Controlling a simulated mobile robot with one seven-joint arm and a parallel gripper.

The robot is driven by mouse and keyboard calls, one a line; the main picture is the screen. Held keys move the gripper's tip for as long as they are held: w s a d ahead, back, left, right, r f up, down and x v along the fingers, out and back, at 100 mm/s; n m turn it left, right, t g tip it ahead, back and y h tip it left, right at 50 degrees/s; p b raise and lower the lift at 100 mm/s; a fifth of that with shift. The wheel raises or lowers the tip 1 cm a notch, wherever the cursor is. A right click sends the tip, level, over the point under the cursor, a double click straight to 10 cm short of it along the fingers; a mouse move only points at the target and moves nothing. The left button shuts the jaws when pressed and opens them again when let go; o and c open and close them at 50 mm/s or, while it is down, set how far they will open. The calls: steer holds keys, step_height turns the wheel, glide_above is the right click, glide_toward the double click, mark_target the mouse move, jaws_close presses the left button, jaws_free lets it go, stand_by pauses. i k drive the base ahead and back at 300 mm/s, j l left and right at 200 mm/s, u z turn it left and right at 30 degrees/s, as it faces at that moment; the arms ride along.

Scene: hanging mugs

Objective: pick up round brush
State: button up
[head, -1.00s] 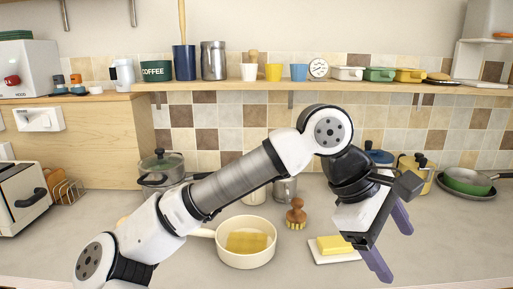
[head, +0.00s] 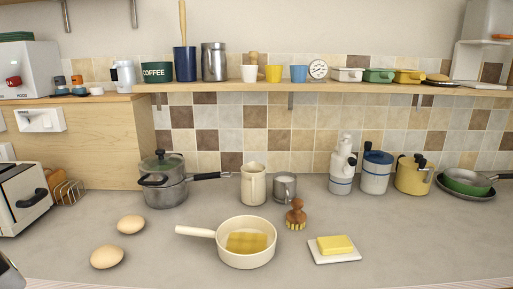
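The round brush (head: 296,214) stands on the grey counter (head: 400,245) in the head view. It has a brown wooden knob on top and pale yellowish bristles underneath, facing down. It is just right of the cream saucepan (head: 222,258) and apart from it. Nothing covers the brush. My gripper is not in view now.
A metal mug (head: 285,188) and a cream jug (head: 253,184) stand behind the brush. Butter on a white dish (head: 335,258) lies to its right front. Two eggs (head: 131,224) lie left of the saucepan. Counter to the brush's right is clear.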

mark_target(297, 216)
steer(key=i+l, duration=0.3)
steer(key=i, duration=0.2)
steer(key=i+l, duration=0.3)
steer(key=i, duration=0.2)
